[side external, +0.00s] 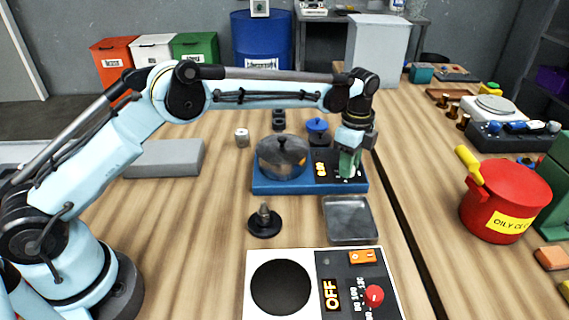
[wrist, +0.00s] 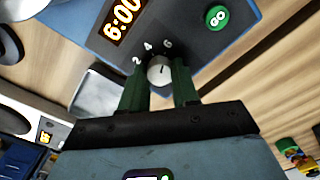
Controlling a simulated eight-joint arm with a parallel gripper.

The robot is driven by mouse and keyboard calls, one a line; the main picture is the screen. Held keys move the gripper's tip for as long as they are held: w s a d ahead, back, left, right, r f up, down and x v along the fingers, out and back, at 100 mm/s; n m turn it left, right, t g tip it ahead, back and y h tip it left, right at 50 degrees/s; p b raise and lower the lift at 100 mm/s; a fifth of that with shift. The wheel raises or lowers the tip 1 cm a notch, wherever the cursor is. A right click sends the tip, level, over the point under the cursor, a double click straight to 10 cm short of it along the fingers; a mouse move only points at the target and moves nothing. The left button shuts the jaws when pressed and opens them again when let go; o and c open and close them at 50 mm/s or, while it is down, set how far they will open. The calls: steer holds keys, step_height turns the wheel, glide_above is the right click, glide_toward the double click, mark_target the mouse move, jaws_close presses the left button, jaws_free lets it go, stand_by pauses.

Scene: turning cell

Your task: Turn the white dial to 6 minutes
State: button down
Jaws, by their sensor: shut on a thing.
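The white dial (wrist: 159,70) sits on the dark panel (wrist: 190,40) of a blue unit, with the numbers 2, 4 and 6 printed around it. Its small dark mark is visible, but I cannot tell exactly which number it points to. The display (wrist: 124,18) beside it reads 6:00. My gripper (wrist: 157,84) has its green fingers on both sides of the dial, shut on it. In the side view my gripper (side external: 348,163) points down at the right part of the blue unit (side external: 290,188) and hides the dial.
A green GO button (wrist: 216,17) is on the same panel. A lidded pot (side external: 283,157) sits on the unit's left side. A metal tray (side external: 350,220), a black knobbed piece (side external: 265,221) and a white hotplate reading OFF (side external: 257,262) are in front. A red pot (side external: 507,203) stands right.

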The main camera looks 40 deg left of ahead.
stand_by(0.3)
steer(key=shift+d, duration=0.1)
steer(key=c, duration=0.8)
jaws_free()
steer(key=shift+c, duration=0.2)
steer(key=shift+r, duration=0.1)
step_height(320, 180, up, 12)
